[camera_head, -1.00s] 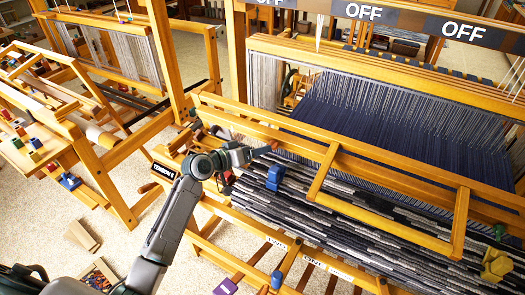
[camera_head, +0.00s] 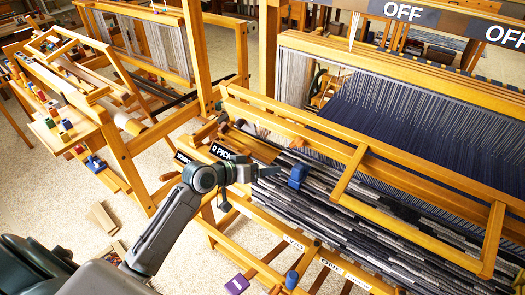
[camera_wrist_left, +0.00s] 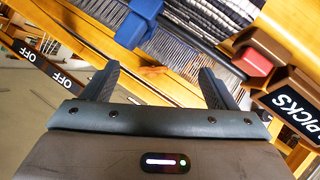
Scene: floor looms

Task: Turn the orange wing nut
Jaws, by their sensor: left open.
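A blue knob or wing nut (camera_head: 298,176) sits at the front of the big loom, and a blue piece also shows at the top of the left wrist view (camera_wrist_left: 140,20). A red block-like piece (camera_wrist_left: 252,62) is at the right there, beside a brown one. My left gripper (camera_head: 268,171) is just left of the blue knob in the head view. In the wrist view its two fingers (camera_wrist_left: 155,85) stand wide apart, with nothing between them. My right gripper is out of view.
The big loom's wooden beam (camera_head: 330,150) and striped cloth (camera_head: 340,220) lie around my left gripper. A "PICKS" sign (camera_wrist_left: 290,108) is close to the right finger. A purple block (camera_head: 237,284) is low at the front. Carpet (camera_head: 50,220) is free at the left.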

